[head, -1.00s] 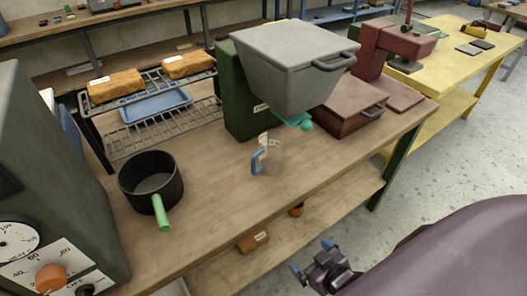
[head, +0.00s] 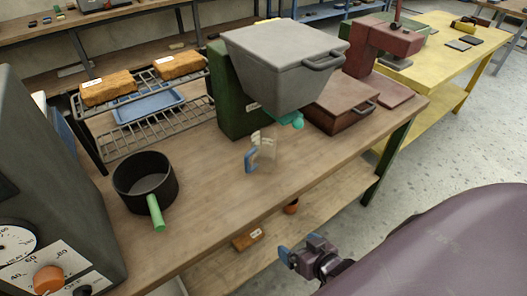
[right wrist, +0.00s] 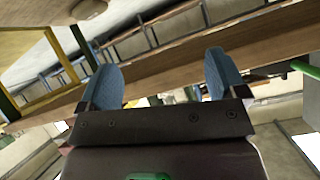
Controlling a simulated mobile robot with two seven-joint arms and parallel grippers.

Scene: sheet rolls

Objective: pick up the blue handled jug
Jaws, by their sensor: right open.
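The jug (head: 264,153) stands on the wooden bench in the head view. It looks clear, with a blue handle (head: 250,161) on its left side facing the bench's front. It is below and in front of the grey hopper. My right gripper (head: 284,257) is in front of the bench, below and to the right of the jug in the picture, well apart from it. In the right wrist view the blue fingertips (right wrist: 165,75) are spread with nothing between them. The jug cannot be made out there. My left gripper is not in view.
A black pot (head: 146,182) with a green handle stands left on the bench (head: 215,205). A grey hopper (head: 285,65) on a green stand overhangs behind the jug. A brown box (head: 340,106) is at right. A lower shelf (head: 325,185) runs under the bench.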

